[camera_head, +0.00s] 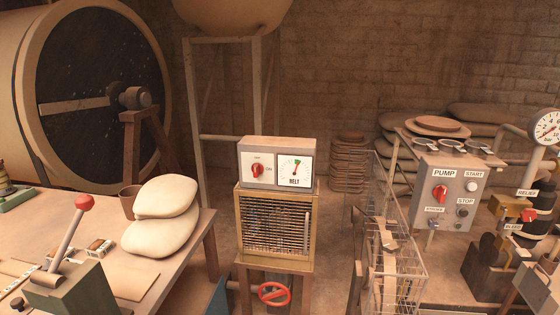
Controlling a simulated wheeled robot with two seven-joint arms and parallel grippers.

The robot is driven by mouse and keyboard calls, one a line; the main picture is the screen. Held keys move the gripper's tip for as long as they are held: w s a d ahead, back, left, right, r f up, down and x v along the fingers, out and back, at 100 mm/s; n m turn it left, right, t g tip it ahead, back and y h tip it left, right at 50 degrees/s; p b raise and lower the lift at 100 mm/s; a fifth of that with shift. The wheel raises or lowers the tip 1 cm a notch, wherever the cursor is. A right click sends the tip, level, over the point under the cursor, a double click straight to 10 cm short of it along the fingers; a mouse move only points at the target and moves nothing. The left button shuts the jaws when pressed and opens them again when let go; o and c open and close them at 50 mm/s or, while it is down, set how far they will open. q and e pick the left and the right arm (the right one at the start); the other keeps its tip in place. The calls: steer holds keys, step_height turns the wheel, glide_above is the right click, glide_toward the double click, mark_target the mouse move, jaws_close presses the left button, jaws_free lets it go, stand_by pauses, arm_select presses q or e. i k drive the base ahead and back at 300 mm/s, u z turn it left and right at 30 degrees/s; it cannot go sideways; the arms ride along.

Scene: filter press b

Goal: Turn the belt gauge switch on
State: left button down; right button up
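The belt gauge box (247,148) stands upright on a brass-coloured louvred cabinet (239,222) in the middle of the view. On its left half is a red rotary switch (257,170) on a white plate. A small label sits above the switch, seemingly OFF, and ON is to its right. The knob looks roughly upright, toward the upper label, but it is small. On the right half is a white dial (295,168) marked BELT, with a green patch at its top and a red needle. Neither of my grippers is in view.
A table (190,250) at left holds pale sacks (160,230) and a red-knobbed lever (84,203). A red handwheel (274,293) is below the cabinet. A wire rack (410,275) stands right of it, then the pump panel (447,190). Floor shows between table and cabinet.

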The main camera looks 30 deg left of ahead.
mark_target(257, 169)
steer(key=i, duration=0.3)
steer(key=u, duration=0.95)
